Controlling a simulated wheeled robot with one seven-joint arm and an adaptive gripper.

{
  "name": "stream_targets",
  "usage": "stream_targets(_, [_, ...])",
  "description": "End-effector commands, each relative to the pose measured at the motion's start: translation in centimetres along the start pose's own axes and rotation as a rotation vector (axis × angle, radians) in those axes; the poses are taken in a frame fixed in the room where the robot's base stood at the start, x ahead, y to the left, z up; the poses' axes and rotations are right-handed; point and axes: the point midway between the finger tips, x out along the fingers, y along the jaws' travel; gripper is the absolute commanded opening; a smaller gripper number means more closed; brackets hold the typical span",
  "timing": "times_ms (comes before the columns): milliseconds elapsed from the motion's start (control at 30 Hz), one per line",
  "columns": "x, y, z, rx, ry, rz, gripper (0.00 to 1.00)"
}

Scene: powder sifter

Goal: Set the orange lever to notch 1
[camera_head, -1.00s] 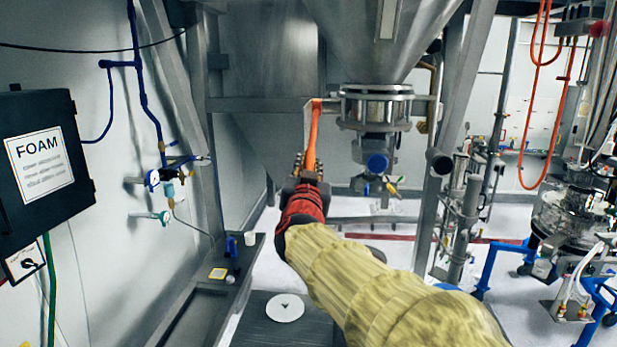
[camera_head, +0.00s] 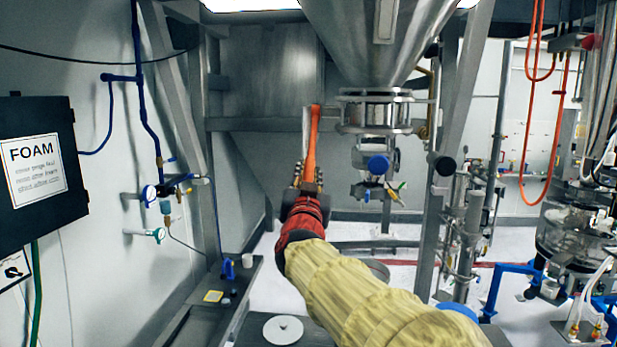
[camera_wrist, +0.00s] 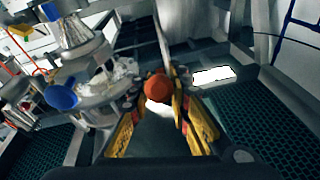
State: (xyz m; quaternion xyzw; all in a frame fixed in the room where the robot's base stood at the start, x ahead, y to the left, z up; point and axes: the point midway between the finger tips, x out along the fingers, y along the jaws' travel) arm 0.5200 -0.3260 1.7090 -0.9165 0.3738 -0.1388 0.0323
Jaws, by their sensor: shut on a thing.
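My gripper (camera_head: 308,174) is at this lower end, with a finger on each side. In the wrist view, the lever's round orange end (camera_wrist: 157,86) sits between the yellow fingers of my gripper (camera_wrist: 158,93), which is shut on it. Notch marks cannot be made out.
A clamped outlet with a blue round cap (camera_head: 378,164) is right of the lever. A grey post (camera_head: 452,110) stands farther right. A black FOAM box (camera_head: 40,165) is on the left wall. A white disc (camera_head: 283,330) lies low in front.

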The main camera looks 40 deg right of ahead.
Motion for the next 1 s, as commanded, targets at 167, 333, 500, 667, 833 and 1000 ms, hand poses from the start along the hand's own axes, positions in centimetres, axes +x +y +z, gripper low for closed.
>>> stream_targets(167, [0.0,0.0,0.0,0.0,0.0,0.0,0.26])
stream_targets(333, [0.0,0.0,0.0,0.0,0.0,0.0,0.35])
stream_targets(500, [0.0,0.0,0.0,0.0,0.0,0.0,0.38])
stream_targets(667, [-0.1,0.0,0.0,0.0,0.0,0.0,0.38])
stream_targets(833, [-1.5,0.0,-0.1,0.001,0.0,-0.001,0.38])
stream_targets(1000, [-4.7,-0.1,-0.1,0.002,0.001,-0.003,0.38])
